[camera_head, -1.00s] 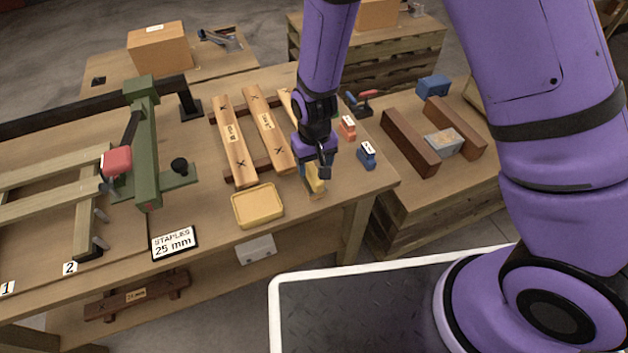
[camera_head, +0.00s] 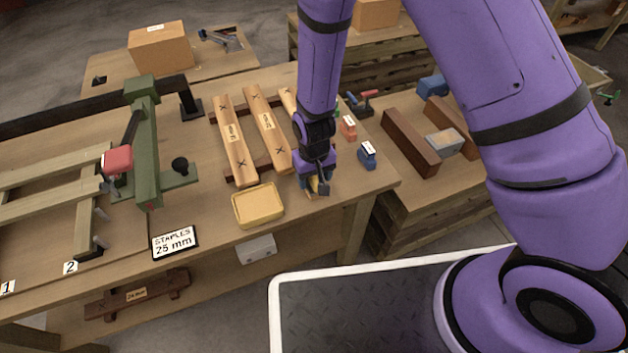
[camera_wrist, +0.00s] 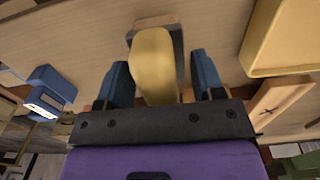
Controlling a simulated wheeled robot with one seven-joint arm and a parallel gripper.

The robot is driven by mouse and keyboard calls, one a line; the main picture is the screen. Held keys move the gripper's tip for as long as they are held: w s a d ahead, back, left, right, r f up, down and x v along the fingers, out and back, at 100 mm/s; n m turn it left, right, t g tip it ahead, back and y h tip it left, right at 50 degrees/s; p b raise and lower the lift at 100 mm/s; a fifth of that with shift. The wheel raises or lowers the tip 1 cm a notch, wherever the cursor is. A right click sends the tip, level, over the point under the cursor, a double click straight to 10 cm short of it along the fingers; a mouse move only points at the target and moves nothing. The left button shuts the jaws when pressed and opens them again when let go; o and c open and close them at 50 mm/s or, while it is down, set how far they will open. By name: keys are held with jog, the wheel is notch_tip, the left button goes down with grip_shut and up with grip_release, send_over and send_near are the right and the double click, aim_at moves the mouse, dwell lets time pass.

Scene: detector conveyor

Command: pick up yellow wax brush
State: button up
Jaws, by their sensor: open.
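The yellow wax brush (camera_wrist: 153,68) lies on the workbench with its yellow body between the two blue fingers of my gripper (camera_wrist: 160,80) in the wrist view. A grey part of it shows at its far end. A gap shows between the brush and the right finger, and the left finger is close to its other side. My gripper (camera_head: 317,184) is open and low over the brush near the bench's front edge in the head view. There it hides most of the brush (camera_head: 314,185).
A yellow tray (camera_head: 235,213) sits just left of my gripper, also in the wrist view (camera_wrist: 252,62). A blue block with a white label (camera_head: 367,154) and a red one (camera_head: 348,128) stand to the right. Wooden slats (camera_head: 236,150) lie behind left.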

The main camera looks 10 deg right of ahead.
jog(key=shift+f, duration=0.25)
dwell(0.3)
jog(key=c, duration=0.8)
jog(key=shift+o, duration=0.2)
jog(key=shift+r, duration=0.2)
